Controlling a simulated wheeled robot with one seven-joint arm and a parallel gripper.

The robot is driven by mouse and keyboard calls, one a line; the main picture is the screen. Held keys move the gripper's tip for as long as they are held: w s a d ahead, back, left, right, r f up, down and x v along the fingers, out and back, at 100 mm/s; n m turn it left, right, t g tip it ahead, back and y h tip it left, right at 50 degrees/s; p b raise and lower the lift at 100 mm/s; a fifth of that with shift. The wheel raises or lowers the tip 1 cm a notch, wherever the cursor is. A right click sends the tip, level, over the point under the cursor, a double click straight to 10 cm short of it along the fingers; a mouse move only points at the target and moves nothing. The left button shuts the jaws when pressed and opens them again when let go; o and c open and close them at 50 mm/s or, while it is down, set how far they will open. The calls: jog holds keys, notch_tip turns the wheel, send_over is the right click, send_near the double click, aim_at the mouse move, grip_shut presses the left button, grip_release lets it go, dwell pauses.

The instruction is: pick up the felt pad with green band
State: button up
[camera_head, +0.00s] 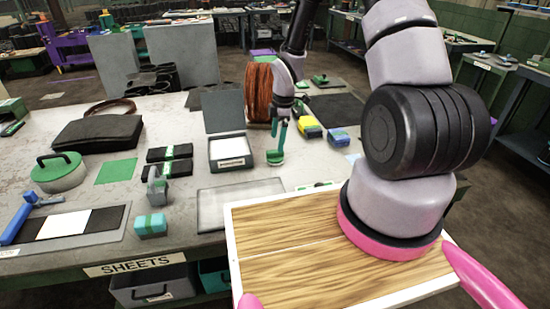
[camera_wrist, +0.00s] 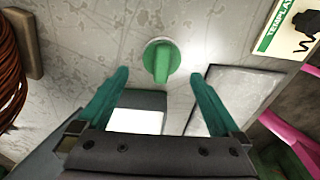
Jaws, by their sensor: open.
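My gripper (camera_wrist: 158,82) is open and points down, its two green fingers wide apart and empty. In the head view a small green piece (camera_head: 275,157) shows right below my gripper (camera_head: 280,128). It looks like the same thing, and I cannot tell for sure that it is the felt pad. Two dark blocks with green-and-white bands (camera_head: 170,153) lie further left, apart from my gripper.
An open grey box with white paper (camera_head: 229,148) stands left of the gripper, and a coil of brown cord (camera_head: 259,92) behind it. A flat translucent sheet (camera_head: 238,203) lies in front. Yellow and blue blocks (camera_head: 311,128) sit to the right. My arm covers the right side.

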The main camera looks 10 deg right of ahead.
aim_at(275, 151)
jog(key=shift+s+a+f, duration=0.1)
jog(key=shift+a+f, duration=0.05)
jog(key=shift+f, duration=0.85)
jog(key=shift+a+f, duration=0.2)
jog(key=shift+f, duration=0.8)
jog(key=shift+s+a+f, duration=0.1)
jog(key=shift+a+f, duration=0.05)
jog(key=shift+f, duration=0.85)
jog(key=c, duration=1.3)
notch_tip(275, 151, up, 10)
jog(key=shift+r, duration=0.1)
jog(key=o, duration=0.5)
jog(key=shift+c, duration=0.9)
